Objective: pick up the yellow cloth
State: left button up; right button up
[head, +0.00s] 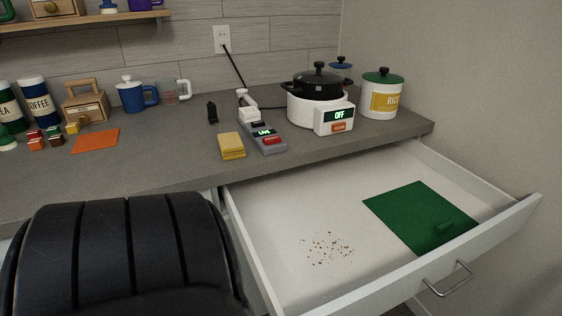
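The yellow cloth (232,146) is a small folded pad lying flat near the counter's front edge, left of the grey power strip. Nothing covers it in the head view. Neither my left nor my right gripper shows in this view.
The grey power strip (262,136) lies right beside the cloth, with a white rice cooker (304,111) further right. An open white drawer (300,205) juts out below, holding scattered crumbs (328,248) and a green mat (410,208). The counter (160,165) left of the cloth is clear.

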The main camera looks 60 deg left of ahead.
aim_at(231, 146)
jog(key=u, duration=2.4)
